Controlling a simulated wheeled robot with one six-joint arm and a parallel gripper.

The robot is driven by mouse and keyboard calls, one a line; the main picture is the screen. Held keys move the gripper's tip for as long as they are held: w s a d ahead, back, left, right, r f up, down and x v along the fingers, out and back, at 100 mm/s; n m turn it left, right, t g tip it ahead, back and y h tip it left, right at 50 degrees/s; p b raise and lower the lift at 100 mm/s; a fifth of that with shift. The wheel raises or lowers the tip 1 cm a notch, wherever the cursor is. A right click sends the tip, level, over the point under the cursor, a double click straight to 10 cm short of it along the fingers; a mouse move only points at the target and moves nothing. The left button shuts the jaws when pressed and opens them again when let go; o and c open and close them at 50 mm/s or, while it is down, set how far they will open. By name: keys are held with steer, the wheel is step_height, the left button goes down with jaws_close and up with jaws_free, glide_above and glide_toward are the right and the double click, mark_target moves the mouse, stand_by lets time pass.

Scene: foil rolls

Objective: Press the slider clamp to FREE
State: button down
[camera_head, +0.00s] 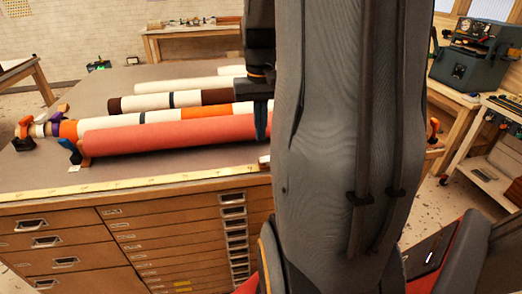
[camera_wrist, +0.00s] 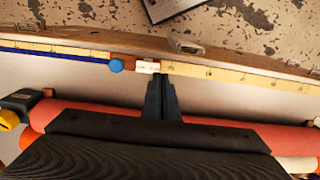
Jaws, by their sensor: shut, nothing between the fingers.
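A small white block with dark marks (camera_wrist: 147,67), which looks like the slider clamp, sits on the yellow ruler strip (camera_wrist: 215,74) along the table's front edge. In the head view my gripper (camera_head: 262,138) is in front of the red roll, and the white block (camera_head: 264,159) is partly hidden by my arm.
A long red roll (camera_head: 170,135) lies behind the ruler strip, with white, orange and brown rolls (camera_head: 180,99) farther back. Orange and dark clamps (camera_head: 25,130) stand at the left end. Drawers (camera_head: 170,245) fill the table's front. My arm hides the right side.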

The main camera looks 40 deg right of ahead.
mark_target(260, 162)
step_height(260, 162, down, 8)
steer(key=shift+r+p, duration=0.1)
steer(key=shift+p, duration=0.85)
steer(key=shift+a+f, duration=0.1)
steer(key=shift+f, duration=0.3)
steer(key=shift+r, duration=0.1)
steer(key=shift+w+r+p, duration=0.1)
steer(key=shift+r+p, duration=0.65)
steer(key=shift+p, duration=0.05)
steer(key=shift+r+p, duration=0.5)
steer(key=shift+r, duration=0.1)
step_height(260, 162, up, 12)
steer(key=w+a, duration=0.1)
steer(key=a, duration=0.1)
steer(key=shift+w+a+r+b, duration=0.2)
steer(key=shift+w+r+b, duration=0.05)
steer(key=shift+b, duration=0.1)
